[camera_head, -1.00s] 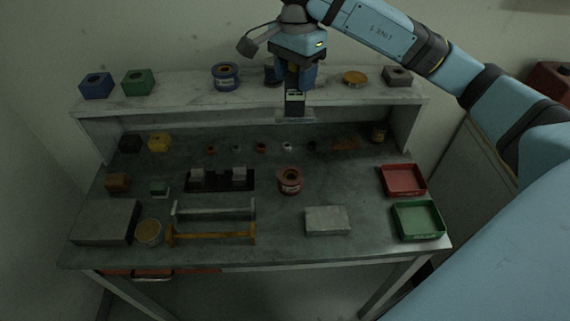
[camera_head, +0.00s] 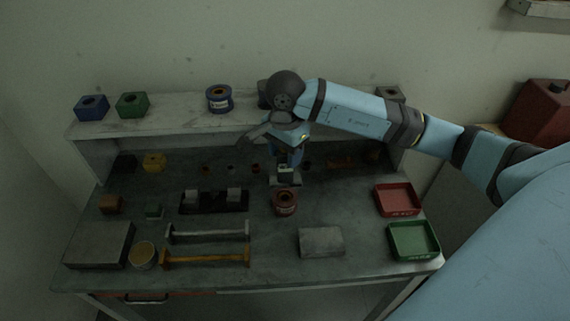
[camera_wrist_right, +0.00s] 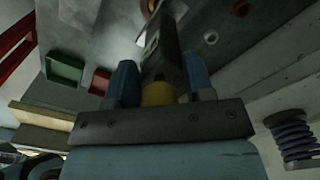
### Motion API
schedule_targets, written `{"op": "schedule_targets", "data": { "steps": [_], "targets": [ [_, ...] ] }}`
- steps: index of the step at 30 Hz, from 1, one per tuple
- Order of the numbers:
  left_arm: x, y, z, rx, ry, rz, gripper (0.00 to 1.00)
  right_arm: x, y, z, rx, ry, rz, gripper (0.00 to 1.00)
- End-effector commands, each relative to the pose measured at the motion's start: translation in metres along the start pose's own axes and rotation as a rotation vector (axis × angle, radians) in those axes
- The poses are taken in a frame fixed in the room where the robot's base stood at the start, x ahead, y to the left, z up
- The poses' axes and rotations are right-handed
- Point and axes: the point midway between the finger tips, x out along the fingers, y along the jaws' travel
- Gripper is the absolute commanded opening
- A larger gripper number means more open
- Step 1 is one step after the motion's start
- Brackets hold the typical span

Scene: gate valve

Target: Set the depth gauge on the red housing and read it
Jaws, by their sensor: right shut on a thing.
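The red housing (camera_head: 285,203) is a short round red-brown part with a pale label, upright near the middle of the bench. My right gripper (camera_head: 286,162) points down just behind and above it in the head view. It is shut on the depth gauge (camera_head: 285,180), a dark body with a pale crossbar at its lower end. The crossbar shows near the housing's top; I cannot tell whether they touch. In the right wrist view, the gauge's dark body (camera_wrist_right: 163,55) stands between the blue fingers of the gripper (camera_wrist_right: 160,78). The gauge's reading is not legible. My left gripper is not in view.
A red tray (camera_head: 397,200) and a green tray (camera_head: 413,241) stand at the right. A grey block (camera_head: 321,241) lies in front of the housing. A dark rack (camera_head: 213,201) and two bar-shaped parts lie left. The raised shelf (camera_head: 160,122) runs behind.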

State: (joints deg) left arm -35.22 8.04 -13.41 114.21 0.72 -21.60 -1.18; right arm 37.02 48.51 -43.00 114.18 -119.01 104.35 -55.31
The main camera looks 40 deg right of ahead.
Motion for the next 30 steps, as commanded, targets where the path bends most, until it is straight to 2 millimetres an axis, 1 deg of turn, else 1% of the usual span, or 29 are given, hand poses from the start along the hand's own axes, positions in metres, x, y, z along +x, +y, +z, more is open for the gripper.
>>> {"op": "schedule_targets", "data": {
  "steps": [1,8,12,15,22,29,30],
  "targets": [
    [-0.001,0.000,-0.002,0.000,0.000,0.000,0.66,0.005,0.000,0.000,0.001,-0.002,0.001,0.00],
    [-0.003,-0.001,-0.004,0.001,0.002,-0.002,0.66,0.022,0.000,0.001,-0.001,-0.002,0.000,0.00],
    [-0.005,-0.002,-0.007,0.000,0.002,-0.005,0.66,0.042,0.000,0.001,0.001,-0.003,0.002,0.00],
    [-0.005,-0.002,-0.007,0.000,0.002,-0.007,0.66,0.051,0.000,0.000,0.000,-0.001,0.000,0.00],
    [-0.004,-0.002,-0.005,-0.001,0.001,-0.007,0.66,0.052,-0.001,0.000,-0.001,-0.001,-0.002,0.00],
    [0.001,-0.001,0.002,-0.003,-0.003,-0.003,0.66,0.059,-0.001,0.000,-0.001,0.000,-0.002,0.00],
    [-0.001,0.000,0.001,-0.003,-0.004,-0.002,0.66,0.057,-0.001,0.000,-0.001,0.000,-0.001,0.58]
  ]
}}
